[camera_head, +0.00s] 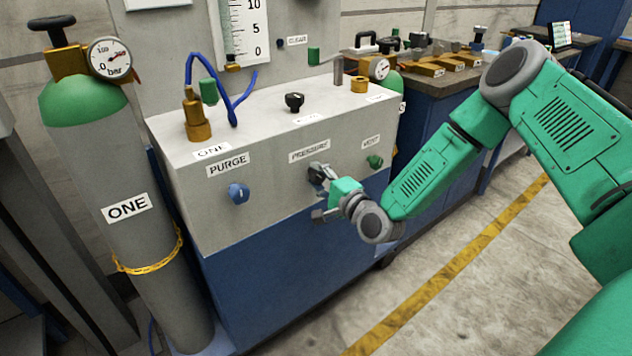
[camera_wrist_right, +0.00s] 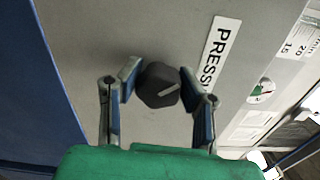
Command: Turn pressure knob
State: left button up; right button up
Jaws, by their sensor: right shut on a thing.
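The black pressure knob (camera_head: 315,174) is on the grey front panel under the "PRESSURE" label (camera_head: 309,151). My right gripper (camera_head: 319,189) is at the knob and partly covers it in the head view. In the right wrist view the dark knob (camera_wrist_right: 159,86) lies between the two fingertips of my right gripper (camera_wrist_right: 158,80), which is shut on it. A short light mark shows on the knob's face, tilted in this view. My left gripper is not in view.
A blue purge knob (camera_head: 238,193) is left on the same panel, and a green knob (camera_head: 374,161) is right. A grey cylinder marked "ONE" (camera_head: 130,240) stands at the left. A cluttered workbench (camera_head: 440,80) is behind. The floor at right is clear.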

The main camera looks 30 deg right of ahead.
jog(key=shift+s+f+m+b, duration=0.1)
jog(key=shift+f+m+b, duration=0.1)
jog(key=shift+m+b, duration=0.7)
jog(key=shift+s+f+m+b, duration=0.15)
jog(key=shift+m+b, duration=0.25)
jog(key=shift+m, duration=1)
jog(key=o, duration=1.2)
jog(key=shift+d, duration=0.1)
jog(key=shift+w+r, duration=0.1)
jog(key=shift+r, duration=0.05)
jog(key=s+d, duration=0.1)
jog(key=s, duration=1.1)
